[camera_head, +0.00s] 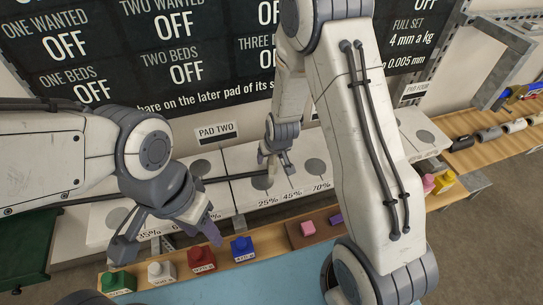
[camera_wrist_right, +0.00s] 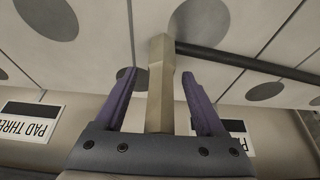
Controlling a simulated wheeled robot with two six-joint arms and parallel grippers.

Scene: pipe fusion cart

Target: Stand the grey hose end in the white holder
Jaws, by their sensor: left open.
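The grey hose end (camera_wrist_right: 160,85) is a pale, beige-grey bar between the two purple fingers of my right gripper (camera_wrist_right: 158,80) in the right wrist view. A gap shows on each side of it, so the fingers are open around it and apart from it. A dark hose (camera_wrist_right: 245,65) runs off from it to the right. In the head view my right gripper (camera_head: 272,163) is over the white pads, and the hose (camera_head: 232,177) runs left from it. The white holder (camera_head: 161,272) is a small block in the front row. My left gripper (camera_head: 210,229) is open and empty above that row.
A green holder (camera_head: 117,283) stands left of the white one. A red holder (camera_head: 202,260) and a blue holder (camera_head: 242,248) stand to its right. White pads with grey discs (camera_head: 313,166) fill the back.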

